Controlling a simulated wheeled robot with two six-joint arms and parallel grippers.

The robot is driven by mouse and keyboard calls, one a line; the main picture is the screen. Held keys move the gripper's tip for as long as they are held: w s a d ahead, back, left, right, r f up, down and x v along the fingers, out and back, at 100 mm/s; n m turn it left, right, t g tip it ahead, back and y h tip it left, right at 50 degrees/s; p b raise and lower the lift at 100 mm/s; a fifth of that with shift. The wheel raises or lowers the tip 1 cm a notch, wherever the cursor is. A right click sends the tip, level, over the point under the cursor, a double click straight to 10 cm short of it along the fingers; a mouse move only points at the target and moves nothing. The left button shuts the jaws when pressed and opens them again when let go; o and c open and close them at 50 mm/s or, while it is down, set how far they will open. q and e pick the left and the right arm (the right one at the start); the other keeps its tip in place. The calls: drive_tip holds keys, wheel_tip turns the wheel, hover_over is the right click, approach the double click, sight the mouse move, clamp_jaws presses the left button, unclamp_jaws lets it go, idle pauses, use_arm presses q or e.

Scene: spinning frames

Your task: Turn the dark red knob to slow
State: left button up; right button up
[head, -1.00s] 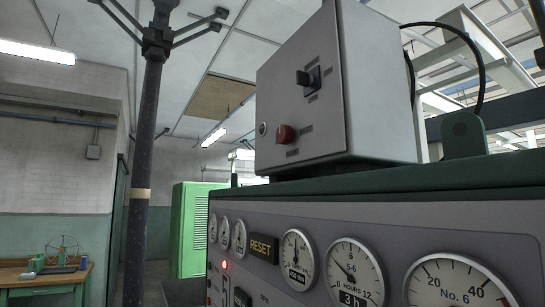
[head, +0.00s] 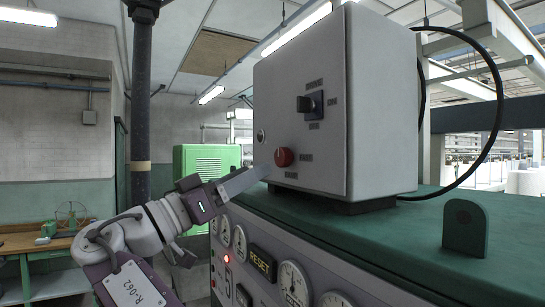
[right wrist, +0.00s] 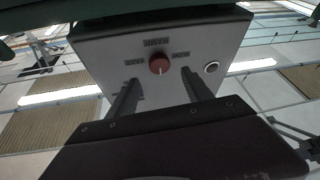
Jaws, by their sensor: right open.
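The dark red knob (head: 284,157) sits low on the front face of the grey control box (head: 330,110). The fingers look apart from the knob. My left gripper is not in view.
A black switch (head: 310,103) is above the knob, and a small round fitting (head: 261,136) is left of it. The box stands on a green machine top (head: 420,225). Dial gauges and a RESET sign (head: 262,262) line the panel below. A black cable loops at right.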

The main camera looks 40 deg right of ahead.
sight(279, 157)
drive_tip(key=p+x, duration=0.2)
drive_tip(key=x, duration=0.5)
drive_tip(key=shift+s, duration=0.15)
drive_tip(key=shift+a, duration=0.15)
drive_tip(key=shift+c, duration=0.3)
clamp_jaws()
drive_tip(key=shift+n, duration=0.3)
